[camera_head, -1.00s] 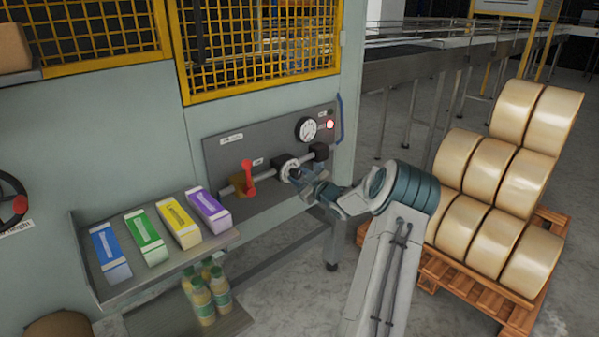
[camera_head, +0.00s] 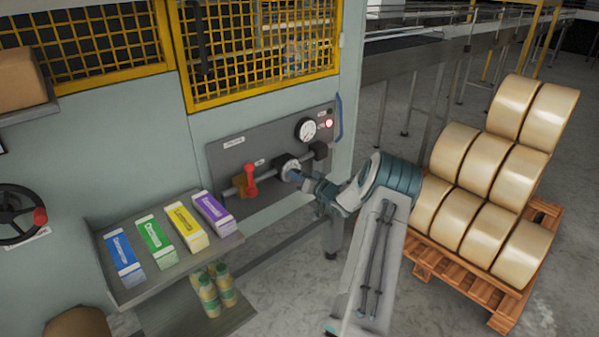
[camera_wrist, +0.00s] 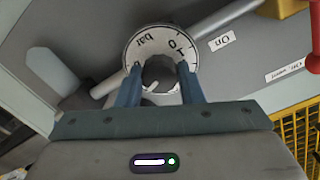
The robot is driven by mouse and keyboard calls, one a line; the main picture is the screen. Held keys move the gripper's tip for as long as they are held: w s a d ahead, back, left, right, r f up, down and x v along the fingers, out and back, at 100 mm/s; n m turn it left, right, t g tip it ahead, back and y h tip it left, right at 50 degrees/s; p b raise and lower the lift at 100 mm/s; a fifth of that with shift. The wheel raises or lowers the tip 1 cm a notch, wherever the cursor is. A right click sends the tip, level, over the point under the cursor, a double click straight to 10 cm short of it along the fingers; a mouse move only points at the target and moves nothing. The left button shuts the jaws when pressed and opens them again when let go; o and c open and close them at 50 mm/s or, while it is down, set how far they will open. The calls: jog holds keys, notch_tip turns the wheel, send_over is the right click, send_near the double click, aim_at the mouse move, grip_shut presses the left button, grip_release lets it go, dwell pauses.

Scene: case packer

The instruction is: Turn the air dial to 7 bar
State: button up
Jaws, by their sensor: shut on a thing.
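The air dial (camera_head: 285,165) is a round knob on a pipe across the grey panel (camera_head: 222,150). In the wrist view the dial (camera_wrist: 134,52) has a white scale ring with "bar" and some numbers around a dark knob. My gripper (camera_wrist: 160,72) is shut on the dial's knob, one blue finger on each side; in the head view my gripper (camera_head: 297,176) reaches it from the right. The fingers hide the lower part of the ring, so I cannot read the setting. The pressure gauge (camera_head: 306,130) sits above right; its needle is too small to read.
A red lever (camera_head: 251,181) stands on the pipe left of the dial. A red lamp (camera_head: 329,123) glows at the panel's upper right. A shelf (camera_head: 150,284) with several coloured cartons is at lower left. A pallet (camera_head: 470,283) of rolls stands right.

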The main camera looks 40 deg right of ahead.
jog(key=shift+m+p, duration=0.7)
jog(key=shift+m, duration=0.8)
jog(key=o, duration=1)
jog(key=s+d+b, duration=0.1)
jog(key=s, duration=1.2)
jog(key=shift+s+r, duration=0.4)
jog(key=shift+d, duration=0.1)
